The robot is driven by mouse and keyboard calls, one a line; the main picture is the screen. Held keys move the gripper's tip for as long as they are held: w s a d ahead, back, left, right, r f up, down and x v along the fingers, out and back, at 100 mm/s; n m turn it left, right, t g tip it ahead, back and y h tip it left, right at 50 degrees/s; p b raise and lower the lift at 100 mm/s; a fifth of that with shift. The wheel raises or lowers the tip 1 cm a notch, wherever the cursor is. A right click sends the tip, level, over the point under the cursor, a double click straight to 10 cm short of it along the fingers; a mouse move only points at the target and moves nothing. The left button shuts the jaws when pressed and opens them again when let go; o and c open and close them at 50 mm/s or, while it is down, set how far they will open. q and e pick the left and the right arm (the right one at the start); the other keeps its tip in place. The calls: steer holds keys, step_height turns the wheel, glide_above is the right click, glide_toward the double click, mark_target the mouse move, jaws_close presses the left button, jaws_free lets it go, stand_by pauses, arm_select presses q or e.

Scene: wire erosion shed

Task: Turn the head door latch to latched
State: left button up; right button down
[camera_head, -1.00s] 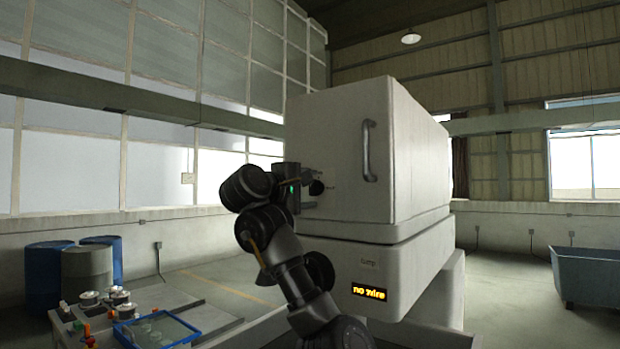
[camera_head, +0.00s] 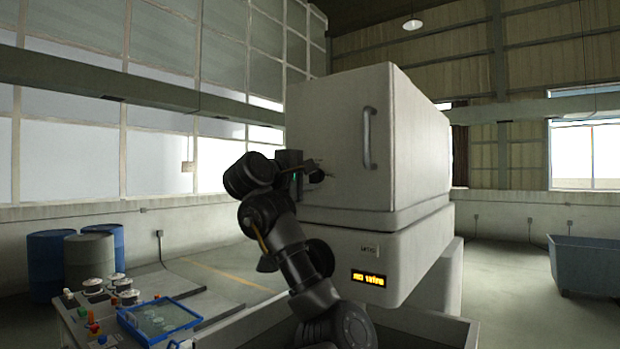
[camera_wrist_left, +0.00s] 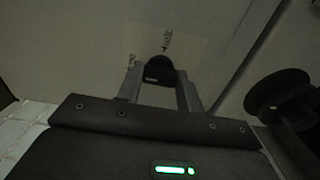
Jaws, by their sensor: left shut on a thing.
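The head door latch is a small dark knob (camera_wrist_left: 160,70) on the pale face of the machine head. In the wrist view it sits between the two fingers of my left gripper (camera_wrist_left: 161,82), which is shut on it. Small markings show on the panel above and to the left of the knob, too blurred to read. In the head view my left gripper (camera_head: 312,172) meets the left face of the white machine head (camera_head: 335,130), and the latch is mostly hidden there. My right gripper is out of view.
An amber display (camera_head: 369,278) glows on the machine's lower body. A bench at lower left carries a blue tray (camera_head: 128,322), spools (camera_head: 93,285) and buttons. Blue drums (camera_head: 50,262) stand behind it. A grey-blue bin (camera_head: 585,268) is at the right. Open floor lies between.

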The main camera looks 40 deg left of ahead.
arm_select(q)
steer(key=shift+f+m+b, duration=0.25)
steer(key=shift+m+b, duration=0.15)
steer(key=shift+b, duration=0.25)
steer(key=m+b, duration=0.8)
steer(key=b, duration=0.2)
steer(key=shift+f+m, duration=0.1)
steer(key=shift+m, duration=0.2)
steer(key=m+b, duration=0.3)
steer(key=m, duration=0.1)
steer(key=shift+r+m+b, duration=0.2)
steer(key=shift+m+b, duration=1)
steer(key=shift+m, duration=0.9)
steer(key=o, duration=1)
steer(key=shift+r, duration=0.1)
steer(key=shift+s, duration=0.15)
